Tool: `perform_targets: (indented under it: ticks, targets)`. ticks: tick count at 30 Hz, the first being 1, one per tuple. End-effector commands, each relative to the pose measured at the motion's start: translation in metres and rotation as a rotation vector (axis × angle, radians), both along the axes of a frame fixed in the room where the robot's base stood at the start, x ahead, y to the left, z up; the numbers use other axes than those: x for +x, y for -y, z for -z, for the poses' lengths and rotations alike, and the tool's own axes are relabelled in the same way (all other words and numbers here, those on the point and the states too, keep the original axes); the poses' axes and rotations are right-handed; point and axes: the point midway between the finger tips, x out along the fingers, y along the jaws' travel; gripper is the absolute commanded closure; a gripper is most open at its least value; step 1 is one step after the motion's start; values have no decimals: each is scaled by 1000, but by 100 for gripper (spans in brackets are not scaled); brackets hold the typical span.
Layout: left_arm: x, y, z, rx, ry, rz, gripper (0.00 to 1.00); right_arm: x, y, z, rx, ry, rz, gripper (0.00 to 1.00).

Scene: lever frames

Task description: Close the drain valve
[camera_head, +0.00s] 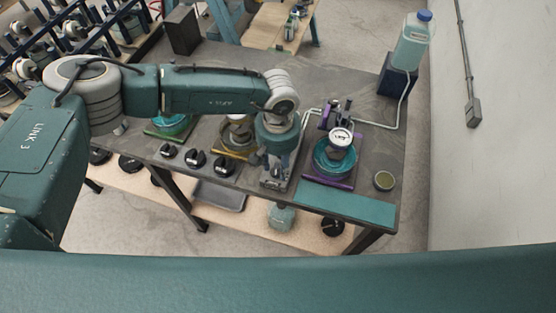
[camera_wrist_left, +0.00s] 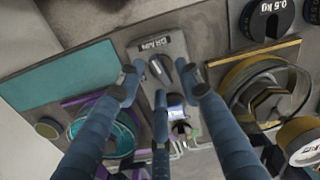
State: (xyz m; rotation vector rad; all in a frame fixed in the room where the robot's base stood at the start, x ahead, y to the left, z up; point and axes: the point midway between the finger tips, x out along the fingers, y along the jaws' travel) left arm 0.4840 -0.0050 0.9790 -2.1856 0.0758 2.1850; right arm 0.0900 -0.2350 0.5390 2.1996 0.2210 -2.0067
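The drain valve is on a grey plate labelled DRAIN (camera_wrist_left: 157,43), near the front edge of the bench. In the head view the left gripper (camera_head: 274,168) points down and hides most of the valve. My right gripper is not in view.
A teal dish on a purple-edged stand (camera_head: 333,157) with a gauge (camera_head: 341,137) stands right of the valve. A yellow-edged stand (camera_wrist_left: 262,85) and black weights (camera_head: 196,160) are on the other side. A teal mat (camera_head: 345,206) lies along the front edge. A bottle (camera_head: 412,42) stands at back right.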

Motion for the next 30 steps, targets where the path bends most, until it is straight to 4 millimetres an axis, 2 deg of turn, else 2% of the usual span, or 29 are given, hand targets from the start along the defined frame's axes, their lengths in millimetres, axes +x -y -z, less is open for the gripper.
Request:
perform_targets:
  ticks: [8,13,14,23,30]
  targets:
    - [0,0,2,-1,0,1,65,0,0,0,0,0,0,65]
    - [0,0,2,-1,0,0,96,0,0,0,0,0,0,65]
    - [0,0,2,-1,0,0,100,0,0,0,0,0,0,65]
    - [0,0,3,0,0,-14,100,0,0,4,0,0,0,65]
    - [1,0,7,-2,0,-111,100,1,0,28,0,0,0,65]
